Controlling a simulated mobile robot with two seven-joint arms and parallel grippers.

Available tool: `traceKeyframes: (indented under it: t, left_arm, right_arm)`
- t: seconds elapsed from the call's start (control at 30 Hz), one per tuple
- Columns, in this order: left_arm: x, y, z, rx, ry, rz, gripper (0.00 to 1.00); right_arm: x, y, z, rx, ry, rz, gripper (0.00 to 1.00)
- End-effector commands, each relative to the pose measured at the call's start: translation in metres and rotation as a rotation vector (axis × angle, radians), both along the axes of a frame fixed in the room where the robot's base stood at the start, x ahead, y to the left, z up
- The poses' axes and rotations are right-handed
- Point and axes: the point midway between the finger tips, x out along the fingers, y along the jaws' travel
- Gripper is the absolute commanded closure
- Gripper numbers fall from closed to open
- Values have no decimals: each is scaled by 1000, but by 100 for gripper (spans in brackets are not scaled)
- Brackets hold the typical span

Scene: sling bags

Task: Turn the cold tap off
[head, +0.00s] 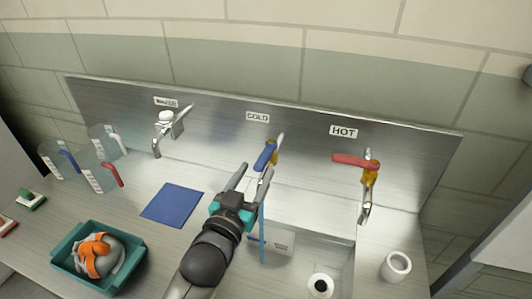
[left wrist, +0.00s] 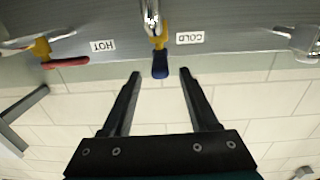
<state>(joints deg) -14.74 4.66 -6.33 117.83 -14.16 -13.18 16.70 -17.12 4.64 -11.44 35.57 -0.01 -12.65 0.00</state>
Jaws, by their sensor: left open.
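The cold tap (head: 272,155) is on the steel back panel under the COLD label (head: 258,117). Its blue lever (head: 263,157) slants down and left, out from the wall. A thin blue vertical streak (head: 262,240), which looks like running water, drops below it into the sink. My left gripper (head: 256,170) is open and empty just in front of the tap, its fingers partly hiding the spout. In the left wrist view, the blue lever (left wrist: 160,66) lies between and just beyond the fingertips (left wrist: 160,72); I see no contact. My right gripper is not in view.
The sink (head: 342,262) is below. A white cup (head: 396,266), blue mat (head: 172,204), teal tray (head: 65,258) and clear jugs (head: 98,178) stand around.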

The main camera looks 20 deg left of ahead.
Motion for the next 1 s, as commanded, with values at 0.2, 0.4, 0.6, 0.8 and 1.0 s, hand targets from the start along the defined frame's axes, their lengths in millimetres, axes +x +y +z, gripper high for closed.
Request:
traceKeyframes:
  t: [0.2, 0.4, 0.6, 0.8, 1.0]
  left_arm:
    - [35, -2, 1, 1, -2, 0, 40]
    - [60, -4, 0, 0, -1, 0, 40]
    - [73, -5, 0, 0, 0, 0, 40]
    - [75, -6, 0, 0, 0, 0, 40]
    - [75, -5, 0, 0, 0, 0, 46]
  right_arm:
    - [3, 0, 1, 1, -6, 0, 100]
    - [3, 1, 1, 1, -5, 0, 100]
    - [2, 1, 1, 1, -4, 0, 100]
    - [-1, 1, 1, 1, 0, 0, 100]
    - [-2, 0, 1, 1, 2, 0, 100]
